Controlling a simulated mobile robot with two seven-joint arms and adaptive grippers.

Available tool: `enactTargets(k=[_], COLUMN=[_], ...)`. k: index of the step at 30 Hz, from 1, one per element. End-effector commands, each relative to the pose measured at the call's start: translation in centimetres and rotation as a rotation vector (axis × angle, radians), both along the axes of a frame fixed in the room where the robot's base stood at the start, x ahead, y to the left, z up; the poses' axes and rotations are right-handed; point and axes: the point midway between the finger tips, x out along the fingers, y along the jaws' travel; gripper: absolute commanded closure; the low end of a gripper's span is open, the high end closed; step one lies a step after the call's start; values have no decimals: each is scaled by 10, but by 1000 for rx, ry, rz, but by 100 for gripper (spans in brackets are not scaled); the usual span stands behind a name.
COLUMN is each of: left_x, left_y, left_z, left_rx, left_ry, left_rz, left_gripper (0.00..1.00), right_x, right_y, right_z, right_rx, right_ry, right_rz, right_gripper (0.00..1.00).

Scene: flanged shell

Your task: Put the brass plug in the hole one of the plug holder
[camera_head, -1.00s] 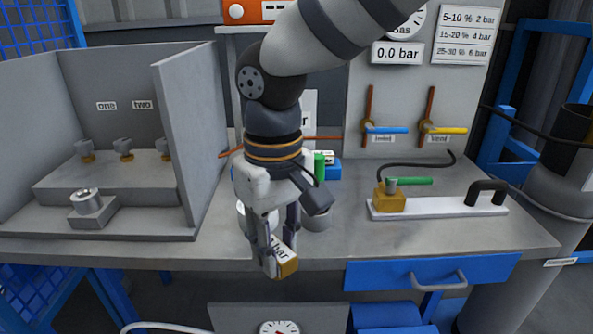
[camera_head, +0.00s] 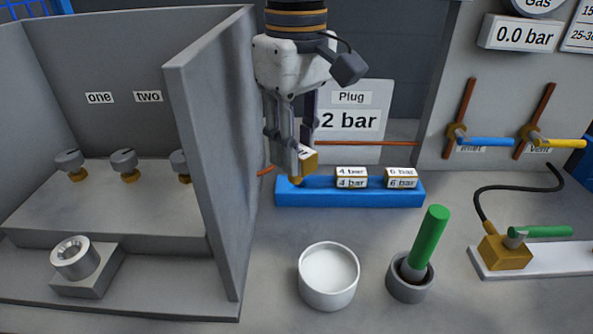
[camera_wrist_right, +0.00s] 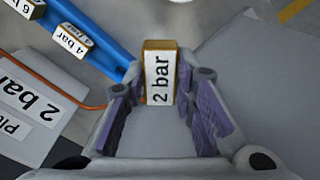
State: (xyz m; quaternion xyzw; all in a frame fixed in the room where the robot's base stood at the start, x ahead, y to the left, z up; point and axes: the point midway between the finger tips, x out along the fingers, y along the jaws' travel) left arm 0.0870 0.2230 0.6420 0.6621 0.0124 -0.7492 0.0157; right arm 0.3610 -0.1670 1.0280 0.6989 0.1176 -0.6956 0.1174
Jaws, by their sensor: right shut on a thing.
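The brass plug (camera_head: 308,162) is a block with a white "2 bar" label face. My right gripper (camera_head: 296,164) points down and is shut on it. The plug is at the left end of the blue plug holder (camera_head: 350,198), its lower brass tip overlapping the holder's top edge; I cannot tell if it touches or enters a hole. In the right wrist view the plug (camera_wrist_right: 160,72) sits between the finger pads (camera_wrist_right: 162,100), label facing the camera, with the holder (camera_wrist_right: 95,35) beyond to the left. Hole one is not visible. My left gripper is out of view.
Plugs labelled 4 bar (camera_head: 351,178) and 6 bar (camera_head: 401,178) sit in the holder. A grey partition wall (camera_head: 208,160) stands close to the left. A white cup (camera_head: 328,277) and a grey cup with a green-handled tool (camera_head: 410,280) stand in front. A "2 bar" sign (camera_head: 350,120) stands behind.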

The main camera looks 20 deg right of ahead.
Motion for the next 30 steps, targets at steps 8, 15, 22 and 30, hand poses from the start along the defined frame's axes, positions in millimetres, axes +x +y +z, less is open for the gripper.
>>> enactTargets(k=[8,15,22,30], left_x=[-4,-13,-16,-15], left_y=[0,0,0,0], left_z=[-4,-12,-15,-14], left_rx=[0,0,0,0], left_ry=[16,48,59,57], left_rz=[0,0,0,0], left_gripper=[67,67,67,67], right_x=[59,80,87,87], right_y=[-34,-46,-51,-50], right_z=[-47,-76,-109,-113], right_rx=[1,0,-2,-1], right_ry=[9,5,5,-1], right_rz=[1,1,3,2], right_gripper=[100,100,100,100])
